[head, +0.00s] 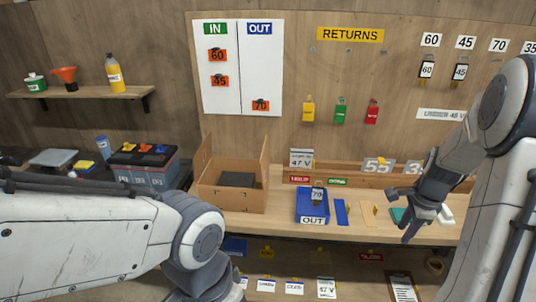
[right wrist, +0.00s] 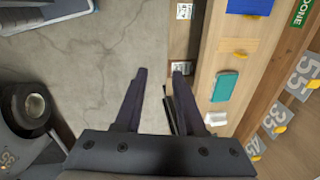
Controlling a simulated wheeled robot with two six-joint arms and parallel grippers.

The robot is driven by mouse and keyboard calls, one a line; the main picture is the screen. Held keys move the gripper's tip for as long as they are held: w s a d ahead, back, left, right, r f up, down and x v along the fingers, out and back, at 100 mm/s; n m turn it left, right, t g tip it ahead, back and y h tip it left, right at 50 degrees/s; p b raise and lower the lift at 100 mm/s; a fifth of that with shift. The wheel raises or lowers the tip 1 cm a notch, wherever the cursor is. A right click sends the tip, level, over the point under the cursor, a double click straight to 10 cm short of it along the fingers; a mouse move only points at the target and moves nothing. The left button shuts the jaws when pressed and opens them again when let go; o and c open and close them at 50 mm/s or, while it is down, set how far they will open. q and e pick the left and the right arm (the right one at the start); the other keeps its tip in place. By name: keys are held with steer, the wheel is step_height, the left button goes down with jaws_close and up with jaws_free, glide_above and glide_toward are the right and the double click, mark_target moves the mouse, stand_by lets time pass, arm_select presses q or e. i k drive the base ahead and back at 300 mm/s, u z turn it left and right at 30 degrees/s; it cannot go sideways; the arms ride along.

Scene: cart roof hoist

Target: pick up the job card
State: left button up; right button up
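Printed cards show, and I cannot tell for sure which is the job card. A white 47 V card (head: 301,158) stands at the back of the bench. Another 47 V card (head: 326,288) hangs on the lower front, and a clipboard with a printed sheet (head: 403,288) is to its right. My right gripper (head: 425,226) is over the bench's front edge, above and right of the clipboard. In the right wrist view it (right wrist: 162,70) is open, with nothing held between its fingers. A small printed card (right wrist: 180,67) is partly hidden behind one finger. My left gripper is out of view.
The bench (head: 262,224) holds an open cardboard box (head: 230,193), a blue OUT tray (head: 312,207) with a 70 tag, a blue strip (head: 341,212) and a teal block (right wrist: 226,86). Bare floor (right wrist: 110,45) lies in front of the bench.

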mark_target(299, 157)
steer(key=u, duration=0.35)
steer(key=i, duration=1.55)
steer(key=z, duration=0.25)
